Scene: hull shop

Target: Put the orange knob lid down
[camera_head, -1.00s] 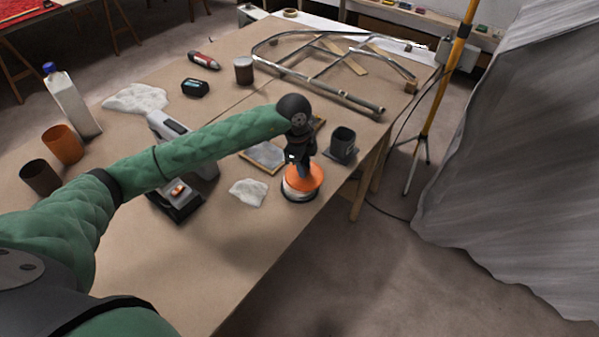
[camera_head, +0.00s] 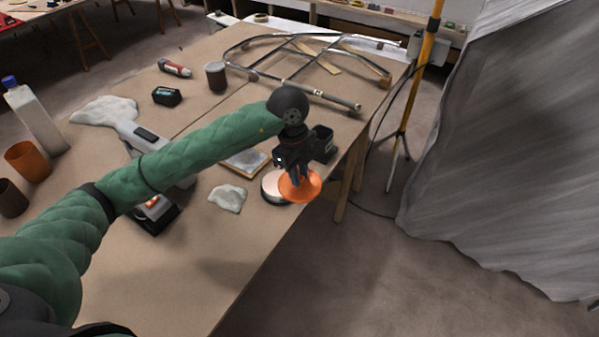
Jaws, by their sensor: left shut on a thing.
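The orange knob lid (camera_head: 300,187) is round and held by my left gripper (camera_head: 297,174), which is shut on it. The knob is hidden between the fingers. My right gripper is not in view.
A crumpled white rag (camera_head: 228,198) lies left of the container. A framed pad (camera_head: 245,162) and a dark square cup (camera_head: 323,141) are behind. Bare table (camera_head: 215,265) is in front.

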